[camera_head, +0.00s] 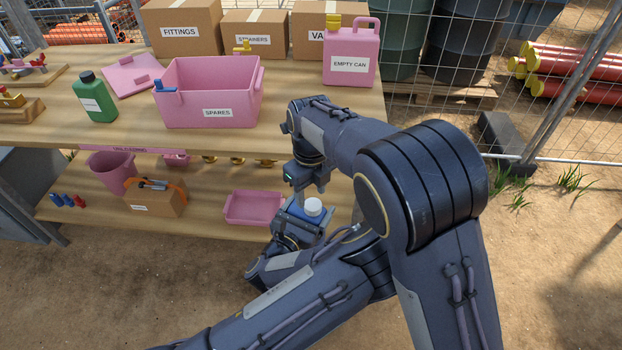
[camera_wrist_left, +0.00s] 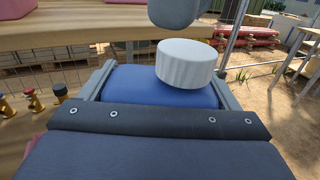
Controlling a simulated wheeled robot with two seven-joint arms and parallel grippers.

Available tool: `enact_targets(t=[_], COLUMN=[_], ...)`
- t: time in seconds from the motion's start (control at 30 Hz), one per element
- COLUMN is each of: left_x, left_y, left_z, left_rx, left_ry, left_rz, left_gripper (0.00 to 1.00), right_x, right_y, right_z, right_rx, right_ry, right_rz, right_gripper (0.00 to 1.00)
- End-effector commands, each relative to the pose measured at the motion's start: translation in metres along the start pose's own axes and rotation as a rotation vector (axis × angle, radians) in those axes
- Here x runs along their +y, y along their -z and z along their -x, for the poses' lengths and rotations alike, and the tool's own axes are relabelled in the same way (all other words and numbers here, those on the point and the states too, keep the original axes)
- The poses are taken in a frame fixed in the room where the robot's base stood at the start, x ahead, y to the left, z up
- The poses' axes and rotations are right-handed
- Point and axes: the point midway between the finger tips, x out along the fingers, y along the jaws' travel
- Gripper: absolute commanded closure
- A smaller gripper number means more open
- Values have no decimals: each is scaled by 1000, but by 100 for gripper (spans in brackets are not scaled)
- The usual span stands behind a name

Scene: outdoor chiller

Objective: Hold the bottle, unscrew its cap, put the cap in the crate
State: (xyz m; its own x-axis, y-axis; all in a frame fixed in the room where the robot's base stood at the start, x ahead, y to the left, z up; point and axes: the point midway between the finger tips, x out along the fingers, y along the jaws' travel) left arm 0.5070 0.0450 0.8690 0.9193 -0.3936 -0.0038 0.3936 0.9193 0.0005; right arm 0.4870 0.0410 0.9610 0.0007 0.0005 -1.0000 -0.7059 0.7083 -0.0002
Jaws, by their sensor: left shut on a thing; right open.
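The blue bottle (camera_head: 296,213) with a white cap (camera_head: 313,207) is held in my left gripper (camera_head: 303,222), in front of the workbench. The left wrist view shows the blue bottle (camera_wrist_left: 160,86) between the two fingers, with the ribbed white cap (camera_wrist_left: 190,64) seated on it. My right gripper (camera_head: 307,187) is open and points down just above the cap; part of it (camera_wrist_left: 176,14) shows over the cap in the wrist view. The pink crate (camera_head: 212,113) labelled SPARES stands on the bench top, left of both grippers.
Cardboard boxes (camera_head: 181,28) line the back. A pink tray (camera_head: 254,207) and a tool box (camera_head: 155,198) sit on the lower shelf. Wire fencing is right.

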Motion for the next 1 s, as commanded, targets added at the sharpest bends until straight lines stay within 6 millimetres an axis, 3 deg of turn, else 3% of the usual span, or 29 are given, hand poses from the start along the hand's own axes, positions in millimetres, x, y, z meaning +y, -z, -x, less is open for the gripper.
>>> enact_targets(t=[0.2, 0.57, 0.87, 1.0], left_x=[0, 0, 0, 0], left_y=[-1, -1, -1, -1], left_z=[0, 0, 0, -1], left_rx=[-2, -2, -2, -3], left_ry=[0, 0, 1, 1], left_rz=[0, 0, 0, 0], left_gripper=[80, 80, 80, 80], right_x=[0, 0, 1, 2], right_y=[0, 0, 0, 0], right_z=[-27, -34, -34, -34], right_rx=[1, -1, 0, 0], right_ry=[-1, -1, -3, -5], right_rz=[2, 2, 3, 51], right_gripper=[54, 54, 89, 90])
